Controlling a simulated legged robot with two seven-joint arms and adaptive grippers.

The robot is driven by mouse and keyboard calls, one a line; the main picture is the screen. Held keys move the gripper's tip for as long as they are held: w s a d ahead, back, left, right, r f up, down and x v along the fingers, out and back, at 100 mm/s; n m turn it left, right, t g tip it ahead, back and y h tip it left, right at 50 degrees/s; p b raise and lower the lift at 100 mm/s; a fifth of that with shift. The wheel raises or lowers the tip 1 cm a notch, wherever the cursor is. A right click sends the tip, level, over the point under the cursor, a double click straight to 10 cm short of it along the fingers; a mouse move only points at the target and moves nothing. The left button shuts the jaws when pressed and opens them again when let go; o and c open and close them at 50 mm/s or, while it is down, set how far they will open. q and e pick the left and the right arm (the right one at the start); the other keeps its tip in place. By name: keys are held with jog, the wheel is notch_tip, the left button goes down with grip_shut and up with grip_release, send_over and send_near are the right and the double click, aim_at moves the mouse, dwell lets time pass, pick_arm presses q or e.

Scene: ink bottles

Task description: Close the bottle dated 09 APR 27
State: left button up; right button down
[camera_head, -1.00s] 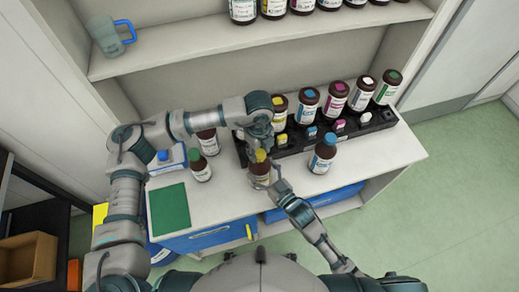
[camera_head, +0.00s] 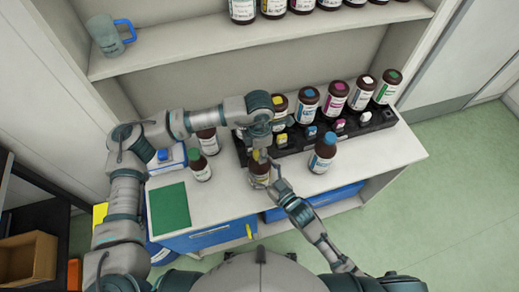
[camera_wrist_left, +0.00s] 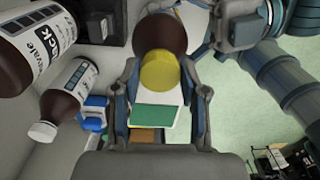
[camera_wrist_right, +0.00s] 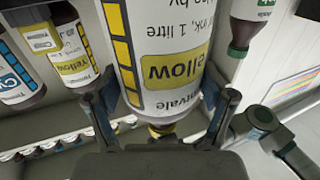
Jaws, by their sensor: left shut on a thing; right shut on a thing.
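A brown bottle with a yellow label (camera_head: 259,173) stands upright near the front edge of the bench. In the right wrist view its label (camera_wrist_right: 172,68) reads "yellow"; I cannot read a date. My right gripper (camera_head: 272,186) is shut on the bottle's body. A yellow cap (camera_wrist_left: 161,70) sits at the bottle's mouth; I cannot tell whether it is fully seated. My left gripper (camera_head: 261,150) comes down from above and is shut on the cap, its fingers on either side. The cap also shows below the bottle in the right wrist view (camera_wrist_right: 161,130).
A black rack (camera_head: 290,148) with several bottles and loose caps stands behind. A blue-capped bottle (camera_head: 322,154) stands to the right, a green-capped bottle (camera_head: 200,166) to the left. A green mat (camera_head: 170,209) lies at front left. The bench's front right is clear.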

pick_arm(q)
jog(key=m, duration=0.5)
jog(key=shift+w+m, duration=0.15)
jog(key=shift+m, duration=0.15)
jog(key=m, duration=0.6)
jog(key=o, duration=1.3)
jog(key=shift+r, duration=2.25)
jog(key=shift+c, duration=0.5)
